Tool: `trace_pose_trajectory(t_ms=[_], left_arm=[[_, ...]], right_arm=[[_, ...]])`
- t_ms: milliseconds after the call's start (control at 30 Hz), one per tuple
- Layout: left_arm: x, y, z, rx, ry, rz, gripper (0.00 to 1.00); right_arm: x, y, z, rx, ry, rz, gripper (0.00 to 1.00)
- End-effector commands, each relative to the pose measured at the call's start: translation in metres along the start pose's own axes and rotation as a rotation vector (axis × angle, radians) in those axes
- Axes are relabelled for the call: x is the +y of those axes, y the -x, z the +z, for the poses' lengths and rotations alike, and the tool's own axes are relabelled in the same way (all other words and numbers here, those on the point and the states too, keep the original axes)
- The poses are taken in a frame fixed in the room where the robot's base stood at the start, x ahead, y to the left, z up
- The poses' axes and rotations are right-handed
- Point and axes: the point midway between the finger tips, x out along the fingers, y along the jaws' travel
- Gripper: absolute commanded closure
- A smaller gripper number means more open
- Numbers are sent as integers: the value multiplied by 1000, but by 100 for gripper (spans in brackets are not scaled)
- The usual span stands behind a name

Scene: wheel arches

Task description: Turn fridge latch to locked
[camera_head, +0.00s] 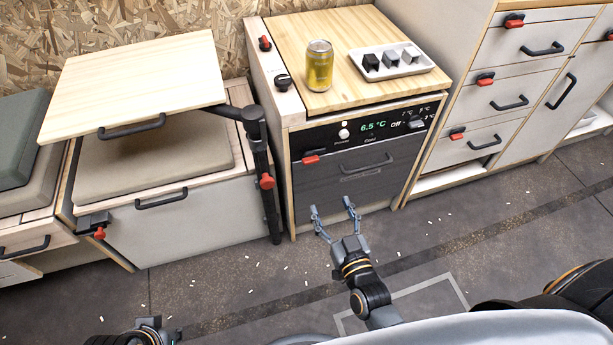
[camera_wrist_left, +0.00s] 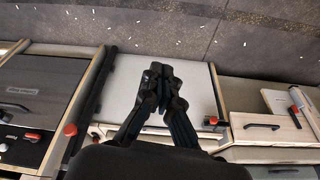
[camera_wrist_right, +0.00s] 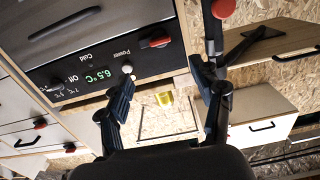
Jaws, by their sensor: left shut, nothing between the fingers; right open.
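The fridge (camera_head: 368,174) is a dark grey drawer front under a black panel reading 6.5 °C. Its latch (camera_head: 312,157), a black base with a red tab, sits at the panel's lower left. The latch also shows in the right wrist view (camera_wrist_right: 155,39), its tab lying roughly along the panel. My right gripper (camera_head: 335,209) is open and empty, in front of and below the drawer front, apart from the latch. My left gripper (camera_wrist_left: 160,85) is shut and empty, away from the fridge; in the head view only part of it shows at the bottom left.
A wooden folding table (camera_head: 140,78) stands left of the fridge on a black post (camera_head: 266,175) with a red knob. A yellow can (camera_head: 319,66) and a white tray (camera_head: 392,72) stand on the fridge top. Drawers with red latches are at the right.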

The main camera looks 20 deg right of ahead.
Motion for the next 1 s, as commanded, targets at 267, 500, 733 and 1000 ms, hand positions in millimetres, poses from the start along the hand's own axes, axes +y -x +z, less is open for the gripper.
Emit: trace_pose_trajectory(t_ms=[267, 500, 733, 1000], left_arm=[[0, 0, 2, 2, 0, -1, 100], [0, -11, 4, 6, 0, -1, 100], [5, -16, -34, 177, -6, 8, 100], [8, -14, -63, 309, -10, 15, 100]], right_arm=[[1, -26, -5, 18, -2, 5, 34], [1, -78, -5, 19, -3, 5, 34], [1, -116, -5, 15, -2, 3, 34], [1, -137, -6, 13, -2, 3, 34]])
